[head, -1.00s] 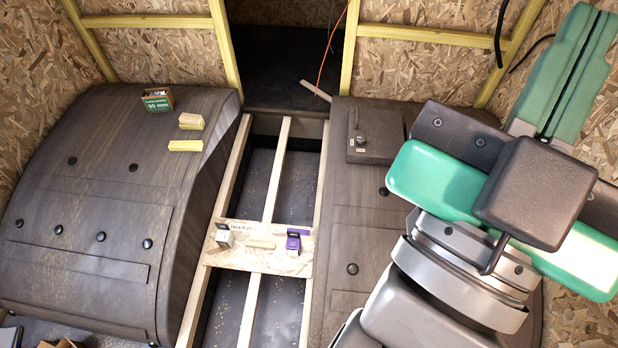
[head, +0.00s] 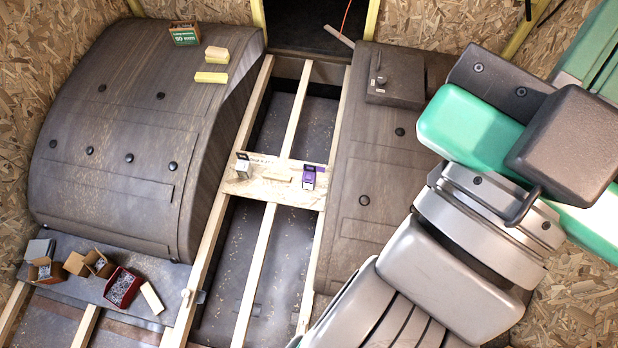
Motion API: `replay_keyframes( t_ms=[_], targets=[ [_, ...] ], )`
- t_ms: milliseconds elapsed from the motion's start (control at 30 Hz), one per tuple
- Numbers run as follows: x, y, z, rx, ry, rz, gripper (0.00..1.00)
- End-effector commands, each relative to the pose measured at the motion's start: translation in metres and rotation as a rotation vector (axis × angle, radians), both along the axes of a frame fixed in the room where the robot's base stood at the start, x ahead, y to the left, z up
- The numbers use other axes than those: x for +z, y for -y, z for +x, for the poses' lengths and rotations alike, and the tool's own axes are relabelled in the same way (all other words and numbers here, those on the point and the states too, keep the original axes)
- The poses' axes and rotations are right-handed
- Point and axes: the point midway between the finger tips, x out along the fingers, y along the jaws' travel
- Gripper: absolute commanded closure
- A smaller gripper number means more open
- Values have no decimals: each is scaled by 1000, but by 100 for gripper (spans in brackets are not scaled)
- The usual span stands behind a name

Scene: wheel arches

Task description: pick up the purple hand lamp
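The purple hand lamp (head: 309,177) is a small purple block with a dark top. It stands on a pale wooden board (head: 262,190) that lies across the joists, near the board's right end. My gripper is not in view.
A small white and dark item (head: 243,166) stands on the board's left part. Wheel arches flank the joists, left (head: 110,150) and right (head: 375,165). A green box (head: 185,34) and pale blocks sit on the left arch. A red box (head: 122,287) and open cartons lie lower left.

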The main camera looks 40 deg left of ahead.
Motion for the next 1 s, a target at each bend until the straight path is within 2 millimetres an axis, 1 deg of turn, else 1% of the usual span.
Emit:
replay_keyframes(
  t_ms=[300,367,400,667,700,733,933,967,1000],
  targets=[
    [0,0,0,0,0,0,100],
    [0,0,0,0,0,0,90],
    [0,0,0,0,0,0,82],
    [0,0,0,0,0,0,31],
    [0,0,0,0,0,0,23],
    [0,0,0,0,0,0,20],
    [0,0,0,0,0,0,20],
    [-1,0,0,1,-1,1,20],
    [-9,-2,4,3,-9,4,20]
  ],
)
